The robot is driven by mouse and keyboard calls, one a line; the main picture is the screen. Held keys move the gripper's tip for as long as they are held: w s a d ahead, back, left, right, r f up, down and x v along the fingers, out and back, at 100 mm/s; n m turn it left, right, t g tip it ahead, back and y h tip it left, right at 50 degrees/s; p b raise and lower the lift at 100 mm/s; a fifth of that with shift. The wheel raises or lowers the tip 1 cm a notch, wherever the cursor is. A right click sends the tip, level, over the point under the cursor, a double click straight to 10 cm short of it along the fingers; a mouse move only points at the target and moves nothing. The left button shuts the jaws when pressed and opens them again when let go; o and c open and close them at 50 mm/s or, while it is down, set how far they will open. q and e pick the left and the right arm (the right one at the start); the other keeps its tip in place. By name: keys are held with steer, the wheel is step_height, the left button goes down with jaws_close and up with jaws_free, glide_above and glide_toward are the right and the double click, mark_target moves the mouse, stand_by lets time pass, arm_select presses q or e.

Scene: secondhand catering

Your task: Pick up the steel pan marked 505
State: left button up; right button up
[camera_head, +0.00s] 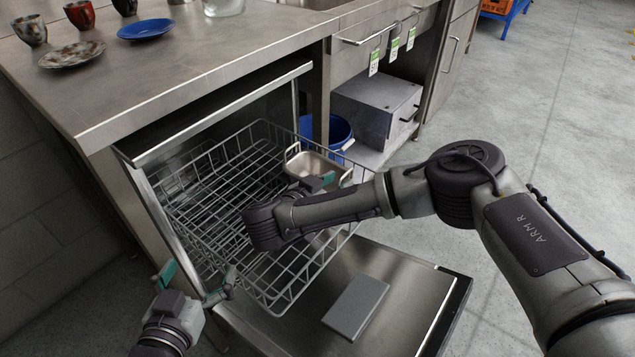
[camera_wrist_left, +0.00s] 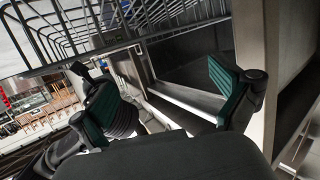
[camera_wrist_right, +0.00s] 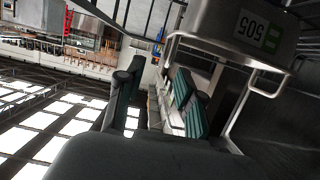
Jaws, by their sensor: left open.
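The steel pan (camera_head: 313,166) sits in the wire dishwasher basket at its far right corner. In the right wrist view the pan (camera_wrist_right: 222,17) shows a label reading 505, upside down, and a wire handle (camera_wrist_right: 232,62) along its side. My right gripper (camera_head: 327,181) is beside the pan, its fingers partly hidden by the arm in the head view. In the right wrist view its fingers (camera_wrist_right: 158,88) are apart, close to the handle; I cannot tell whether they touch it. My left gripper (camera_head: 196,284) is open and empty, left of the basket; its spread fingers show in the left wrist view (camera_wrist_left: 168,92).
The wire basket (camera_head: 200,185) is pulled out over the open dishwasher door (camera_head: 415,305), which bears a grey flat block (camera_head: 356,306). A blue bucket (camera_head: 340,130) and a steel box (camera_head: 375,105) stand behind. Cups and plates stand on the counter (camera_head: 190,70). Floor at right is clear.

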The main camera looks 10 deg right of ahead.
mark_target(349, 172)
steer(key=x, duration=0.2)
steer(key=b+x, duration=0.1)
steer(key=x, duration=0.2)
steer(key=b+x, duration=0.1)
steer(key=x, duration=0.1)
steer(key=shift+w+f, duration=0.2)
steer(key=shift+w, duration=0.3)
steer(key=shift+w+d, duration=0.2)
steer(key=shift+w, duration=0.05)
arm_select(q)
step_height(349, 172, up, 10)
steer(key=d+t+h, duration=0.1)
steer(key=t+h, duration=0.1)
steer(key=t, duration=0.4)
steer(key=shift+d+t+h, duration=0.3)
arm_select(e)
jaws_close()
arm_select(q)
steer(key=shift+w, duration=0.1)
